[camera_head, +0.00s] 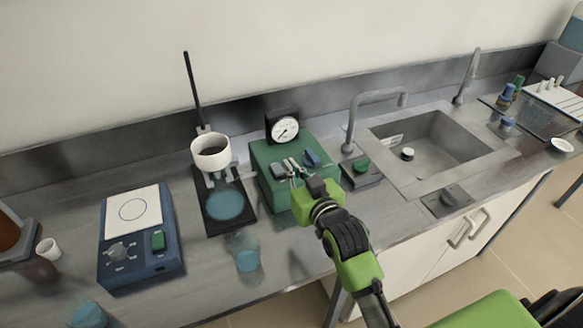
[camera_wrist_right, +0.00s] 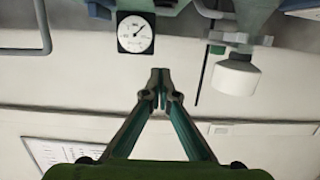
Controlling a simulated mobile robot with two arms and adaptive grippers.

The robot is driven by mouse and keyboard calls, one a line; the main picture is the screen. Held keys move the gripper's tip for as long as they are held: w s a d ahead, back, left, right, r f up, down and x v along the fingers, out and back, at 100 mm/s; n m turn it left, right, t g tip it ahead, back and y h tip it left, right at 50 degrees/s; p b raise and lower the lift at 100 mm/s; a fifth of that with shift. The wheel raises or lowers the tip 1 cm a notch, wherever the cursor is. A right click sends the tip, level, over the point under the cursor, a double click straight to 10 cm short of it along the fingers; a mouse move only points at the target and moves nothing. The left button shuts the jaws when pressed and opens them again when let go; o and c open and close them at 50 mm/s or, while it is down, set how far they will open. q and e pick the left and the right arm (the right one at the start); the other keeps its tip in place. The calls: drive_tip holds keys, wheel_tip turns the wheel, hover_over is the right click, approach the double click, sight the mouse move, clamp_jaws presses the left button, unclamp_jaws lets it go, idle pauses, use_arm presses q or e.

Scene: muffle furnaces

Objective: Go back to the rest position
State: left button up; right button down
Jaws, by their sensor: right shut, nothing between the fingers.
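My right gripper (camera_head: 296,177) reaches in from the lower right in the head view. Its fingertips are over the top of a green box with a gauge (camera_head: 284,130). In the right wrist view the gripper (camera_wrist_right: 160,78) is shut, with its fingertips together and nothing between them. The wrist view looks toward the wall, and the gauge (camera_wrist_right: 135,33) appears at its top, apart from the fingers. Whether the fingertips touch the green box (camera_head: 266,160) cannot be told from the head view. My left gripper is not in view.
Left of the green box stand a white cup (camera_head: 211,158) on a stand and a blue device (camera_head: 139,238) with a white plate. A small beaker (camera_head: 247,260) stands near the counter's front edge. A sink (camera_head: 435,145) with a tap lies to the right.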

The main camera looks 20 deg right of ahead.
drive_tip(key=s+f+g, duration=0.2)
drive_tip(key=s+f, duration=0.2)
drive_tip(key=s+f+g, duration=0.2)
drive_tip(key=s+f, duration=0.2)
drive_tip(key=s, duration=0.1)
drive_tip(key=s+f+g, duration=0.2)
drive_tip(key=s+f, duration=0.2)
drive_tip(key=shift+s+a+f+n, duration=0.1)
drive_tip(key=shift+s+a+n, duration=0.1)
drive_tip(key=shift+a+n, duration=0.15)
drive_tip(key=s+f+g, duration=0.3)
drive_tip(key=s, duration=0.6)
drive_tip(key=s+f+g, duration=0.3)
drive_tip(key=s+g, duration=0.1)
drive_tip(key=s, duration=0.6)
wheel_tip(320, 180, down, 28)
drive_tip(key=s+n+b, duration=0.1)
drive_tip(key=b, duration=0.1)
drive_tip(key=s+d+f+g, duration=0.1)
drive_tip(key=s+f, duration=0.7)
drive_tip(key=s+d+f+g+b, duration=0.1)
drive_tip(key=s+d+f, duration=0.1)
drive_tip(key=s+f, duration=0.7)
drive_tip(key=shift+d+f+h, duration=0.2)
drive_tip(key=shift+d+h, duration=0.05)
drive_tip(key=shift+h, duration=0.05)
drive_tip(key=shift+s, duration=0.1)
